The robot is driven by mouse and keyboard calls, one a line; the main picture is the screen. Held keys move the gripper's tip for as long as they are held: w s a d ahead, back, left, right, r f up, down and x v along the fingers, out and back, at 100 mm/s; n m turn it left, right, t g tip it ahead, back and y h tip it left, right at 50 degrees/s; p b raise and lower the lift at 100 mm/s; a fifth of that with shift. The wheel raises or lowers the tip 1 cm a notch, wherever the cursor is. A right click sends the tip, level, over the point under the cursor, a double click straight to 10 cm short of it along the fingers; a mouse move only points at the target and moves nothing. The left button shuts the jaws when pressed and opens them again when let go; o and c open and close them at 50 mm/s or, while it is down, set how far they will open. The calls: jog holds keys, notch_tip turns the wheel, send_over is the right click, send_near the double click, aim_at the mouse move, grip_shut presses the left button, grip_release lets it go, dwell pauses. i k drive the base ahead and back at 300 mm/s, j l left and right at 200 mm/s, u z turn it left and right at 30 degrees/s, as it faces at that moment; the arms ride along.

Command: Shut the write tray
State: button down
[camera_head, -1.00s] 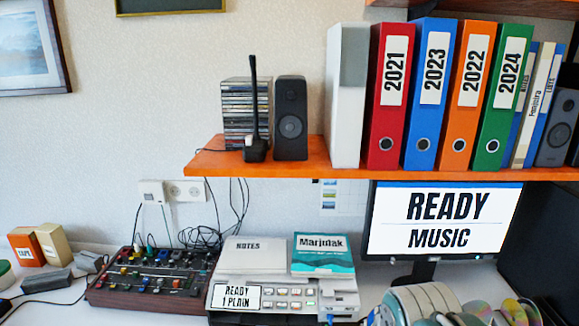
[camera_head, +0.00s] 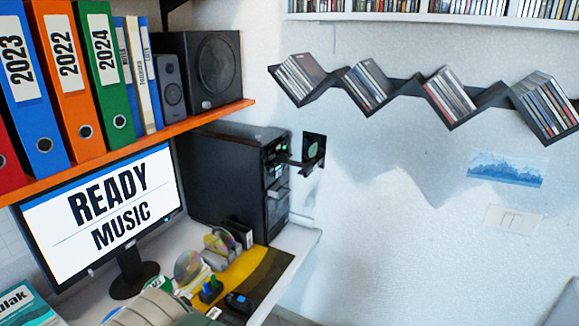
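A black computer tower (camera_head: 215,185) stands on the right end of the desk, under the orange shelf. Its front faces right and has stacked drive bays with small green lights. A dark flat part that looks like an open drive tray (camera_head: 291,161) sticks out to the right from the upper bays. I cannot tell for sure which drive it belongs to. A silvery part (camera_head: 278,191) juts out lower on the same front. The monitor (camera_head: 105,212) reads READY MUSIC.
A black square with a green round mark (camera_head: 314,150) shows beyond the tray. Discs (camera_head: 188,268), a small blue-topped item (camera_head: 210,291) and a dark mouse-like item (camera_head: 238,302) crowd the desk before the tower. A zigzag disc shelf (camera_head: 400,90) hangs on the right wall.

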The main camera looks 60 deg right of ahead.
aim_at(290, 161)
jog(key=k+z, duration=0.1)
jog(key=z, duration=0.45)
jog(key=i+z, duration=0.1)
jog(key=z, duration=1.6)
jog(key=i+l, duration=0.3)
jog(key=i, duration=0.15)
jog(key=i+l+z, duration=0.1)
jog(key=i+l, duration=0.25)
jog(key=i, duration=0.15)
